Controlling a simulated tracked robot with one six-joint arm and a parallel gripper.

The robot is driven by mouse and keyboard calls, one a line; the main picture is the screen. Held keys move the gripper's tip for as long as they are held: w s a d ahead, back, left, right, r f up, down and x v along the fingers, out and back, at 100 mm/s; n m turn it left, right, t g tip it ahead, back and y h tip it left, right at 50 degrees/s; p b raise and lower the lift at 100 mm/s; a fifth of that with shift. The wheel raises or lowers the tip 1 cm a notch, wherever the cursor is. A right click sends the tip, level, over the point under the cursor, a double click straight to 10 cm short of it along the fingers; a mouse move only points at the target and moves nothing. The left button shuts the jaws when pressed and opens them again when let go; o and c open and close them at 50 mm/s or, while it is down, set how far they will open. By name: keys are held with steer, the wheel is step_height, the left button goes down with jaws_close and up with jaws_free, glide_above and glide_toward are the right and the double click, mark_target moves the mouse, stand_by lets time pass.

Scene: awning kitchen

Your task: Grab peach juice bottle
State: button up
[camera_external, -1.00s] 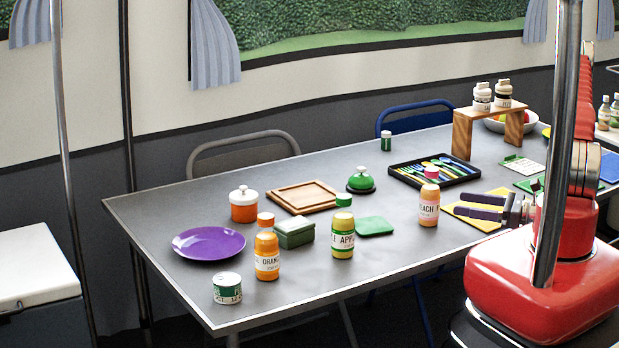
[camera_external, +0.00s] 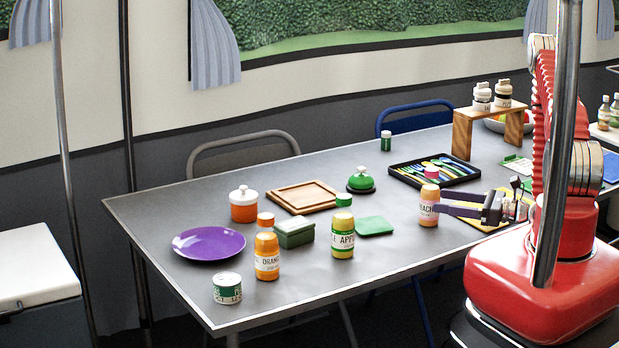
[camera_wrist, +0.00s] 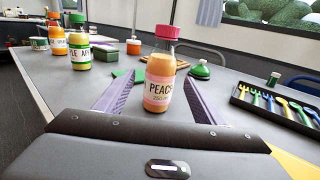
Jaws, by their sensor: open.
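The peach juice bottle (camera_external: 429,204) stands upright on the grey table, with a pink cap and a white label. In the wrist view the bottle (camera_wrist: 161,78) reads "PEACH" and stands between the two purple fingers. My gripper (camera_external: 437,201) is open, reaching in from the right with its fingers at the bottle.
The apple juice bottle (camera_external: 342,236) and orange juice bottle (camera_external: 267,258) stand to the left. A green mat (camera_external: 374,226) lies left of the peach bottle. A black cutlery tray (camera_external: 403,176) is behind it. A yellow board (camera_external: 478,224) lies under my gripper's side.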

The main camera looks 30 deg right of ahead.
mark_target(432, 169)
steer(key=shift+w, duration=0.1)
steer(key=shift+x, duration=2.55)
steer(key=shift+f, duration=0.2)
steer(key=shift+c, duration=0.2)
steer(key=c, duration=1.3)
steer(key=shift+r, duration=0.15)
steer(key=shift+r, duration=4.9)
